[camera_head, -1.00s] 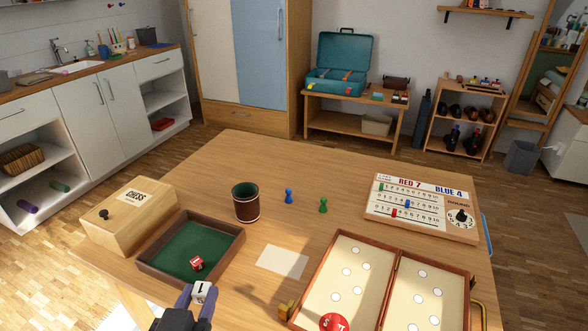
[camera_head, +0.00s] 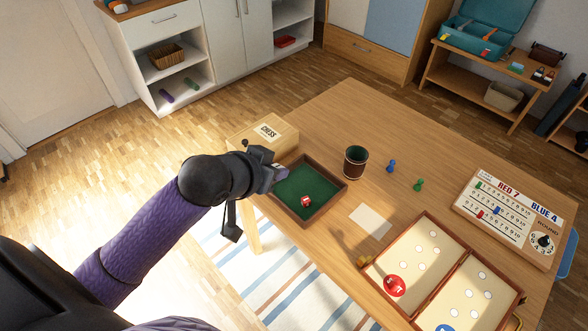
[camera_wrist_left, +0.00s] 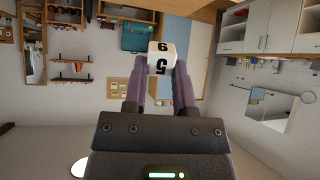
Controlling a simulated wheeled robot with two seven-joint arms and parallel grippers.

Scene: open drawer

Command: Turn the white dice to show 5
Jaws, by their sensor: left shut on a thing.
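The white dice (camera_wrist_left: 161,58) is held between the tips of my left gripper (camera_wrist_left: 161,72) in the left wrist view. In the head view my left gripper (camera_head: 281,172) is raised near the left wall of the green-lined tray (camera_head: 324,213); the dice cannot be made out there. A red dice (camera_head: 306,201) lies in the tray. My right gripper is not in view.
A chess box (camera_head: 268,132) stands behind the tray. A dice cup (camera_head: 355,163), blue pawn (camera_head: 391,166) and green pawn (camera_head: 418,185) stand to the right. A white card (camera_head: 370,221), a folding game board (camera_head: 430,250) and a scoreboard (camera_head: 510,215) lie on the table.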

